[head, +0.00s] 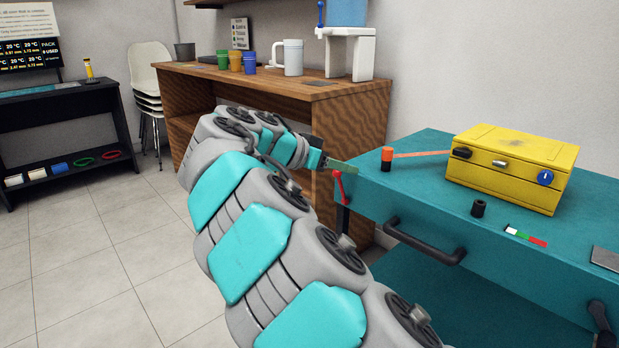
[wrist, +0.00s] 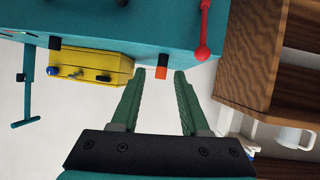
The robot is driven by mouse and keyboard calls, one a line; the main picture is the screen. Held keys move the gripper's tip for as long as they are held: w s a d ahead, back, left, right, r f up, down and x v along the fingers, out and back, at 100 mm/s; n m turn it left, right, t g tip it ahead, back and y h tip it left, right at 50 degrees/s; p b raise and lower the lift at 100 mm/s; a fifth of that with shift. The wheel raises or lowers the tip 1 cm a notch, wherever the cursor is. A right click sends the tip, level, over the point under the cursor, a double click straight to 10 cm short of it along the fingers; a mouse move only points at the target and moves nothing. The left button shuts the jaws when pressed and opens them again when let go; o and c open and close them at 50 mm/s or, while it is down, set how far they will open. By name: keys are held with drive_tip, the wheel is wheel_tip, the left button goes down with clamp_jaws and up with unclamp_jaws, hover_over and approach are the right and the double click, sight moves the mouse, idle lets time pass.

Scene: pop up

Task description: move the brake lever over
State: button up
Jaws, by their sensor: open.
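The brake lever (head: 339,186) is a thin red lever with a rounded knob, at the left front corner of the teal cart (head: 430,199). In the wrist view the lever (wrist: 203,32) shows at the top right, its knob to the right of my fingertips. No contact with the lever shows.
A yellow box (head: 515,165), an orange-and-black piece (head: 387,158) and a small black cylinder (head: 479,208) stand on the cart. A black handle (head: 425,242) sticks out in front. A wooden desk (head: 290,88) with cups stands behind my arm. Tiled floor is clear at left.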

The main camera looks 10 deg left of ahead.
sight(334, 172)
drive_tip(key=a+f+t, duration=0.1)
drive_tip(key=a+f, duration=0.1)
drive_tip(key=a, duration=0.5)
drive_tip(key=r+p+x, duration=0.1)
drive_tip(key=p+x, duration=0.3)
drive_tip(key=x, duration=0.4)
drive_tip(key=shift+w+y, duration=0.3)
drive_tip(key=shift+y, duration=0.1)
drive_tip(key=shift+f+b, duration=0.2)
drive_tip(key=shift+b, duration=0.1)
drive_tip(key=shift+c, duration=0.7)
clamp_jaws()
